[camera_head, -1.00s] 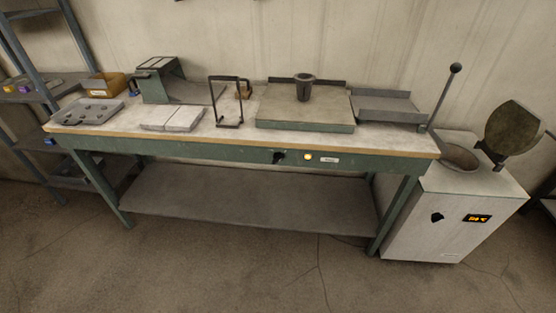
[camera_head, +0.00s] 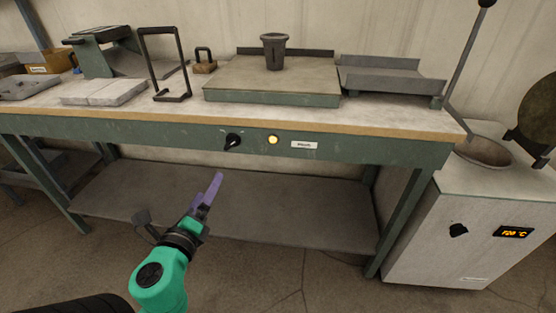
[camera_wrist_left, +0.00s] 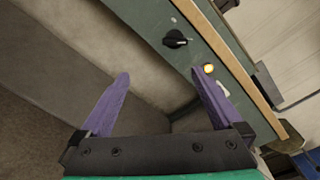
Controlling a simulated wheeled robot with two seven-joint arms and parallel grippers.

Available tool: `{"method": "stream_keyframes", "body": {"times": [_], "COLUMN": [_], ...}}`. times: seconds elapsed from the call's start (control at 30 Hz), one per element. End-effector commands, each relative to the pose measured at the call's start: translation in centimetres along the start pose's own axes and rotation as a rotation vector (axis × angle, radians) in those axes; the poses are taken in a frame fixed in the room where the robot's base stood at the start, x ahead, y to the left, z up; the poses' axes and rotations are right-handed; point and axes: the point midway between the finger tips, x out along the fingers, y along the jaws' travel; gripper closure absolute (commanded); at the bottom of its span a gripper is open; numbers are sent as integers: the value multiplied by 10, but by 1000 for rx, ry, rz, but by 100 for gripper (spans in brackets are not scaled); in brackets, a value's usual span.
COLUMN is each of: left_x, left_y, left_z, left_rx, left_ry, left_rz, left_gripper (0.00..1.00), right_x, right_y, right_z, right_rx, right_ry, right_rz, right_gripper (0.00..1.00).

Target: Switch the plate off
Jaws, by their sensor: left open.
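The plate (camera_head: 225,86) is a flat green-grey slab on the bench top, with a dark cup (camera_head: 274,52) standing on it. Its black rotary knob (camera_head: 233,141) is on the green front rail of the bench. A yellow lamp (camera_head: 273,140) glows to the right of the knob. The knob (camera_wrist_left: 175,39) and the lit lamp (camera_wrist_left: 208,69) also show in the left wrist view, beyond the fingers. My left gripper (camera_head: 213,190) is open and empty, below and in front of the knob, apart from it. Its purple fingers show in the left wrist view (camera_wrist_left: 160,100). My right gripper is not in view.
The bench's lower shelf (camera_head: 290,212) lies behind and below my left gripper. A white furnace (camera_head: 445,240) with a lit display stands at the right end. A wire frame (camera_head: 146,62), grey blocks (camera_head: 104,92) and a tray (camera_head: 390,77) are on the bench top.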

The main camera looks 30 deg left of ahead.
Motion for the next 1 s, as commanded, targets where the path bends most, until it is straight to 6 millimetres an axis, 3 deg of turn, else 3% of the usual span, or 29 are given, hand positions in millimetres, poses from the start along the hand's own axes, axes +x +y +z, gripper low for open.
{"method": "stream_keyframes", "body": {"times": [0.13,0.27,0.43,0.7,0.83,1.0], "left_x": [-4,13,57,123,137,140], "left_y": [-22,-28,-31,-29,-29,-28], "left_z": [11,14,18,16,16,15], "left_rx": [76,73,75,70,68,67], "left_ry": [-33,-31,-34,-34,-33,-31], "left_rz": [-51,-54,-55,-50,-48,-47], "left_gripper": [0,0,0,0,0,0], "right_x": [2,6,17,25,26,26], "right_y": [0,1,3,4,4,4], "right_z": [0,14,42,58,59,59], "right_rx": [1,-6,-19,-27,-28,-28], "right_ry": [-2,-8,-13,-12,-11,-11], "right_rz": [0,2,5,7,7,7], "right_gripper": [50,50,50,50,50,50]}}
